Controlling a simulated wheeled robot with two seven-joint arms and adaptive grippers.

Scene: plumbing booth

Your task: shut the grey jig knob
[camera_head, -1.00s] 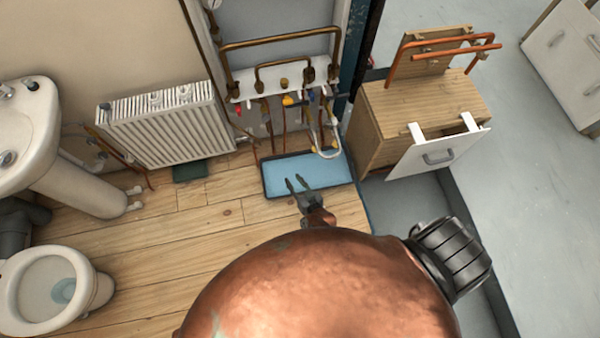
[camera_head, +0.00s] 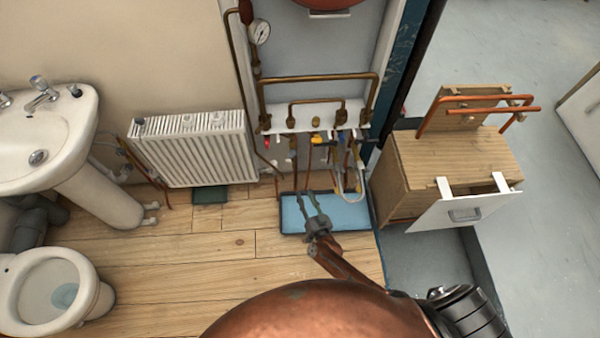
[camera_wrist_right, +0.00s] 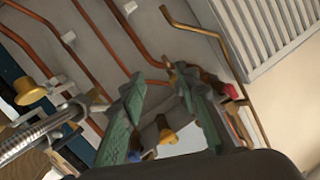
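The pipe jig's white bar (camera_head: 318,116) is on the back wall, with copper pipes and small coloured knobs under it. A red knob (camera_head: 267,142), a yellow knob (camera_head: 317,138) and a blue one show there; I cannot clearly pick out the grey knob. My right gripper (camera_head: 306,194) is open and empty, below and in front of the knobs, above the blue tray. In the right wrist view its green fingers (camera_wrist_right: 158,78) are spread, with a yellow knob (camera_wrist_right: 167,135) and the red knob (camera_wrist_right: 231,91) beyond them. My left gripper is not in view.
The blue tray (camera_head: 350,217) lies on the wooden floor below the jig. A white radiator (camera_head: 195,150) is to its left. A wooden cabinet (camera_head: 440,165) with an open white front stands to the right. A pressure gauge (camera_head: 260,32) hangs above.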

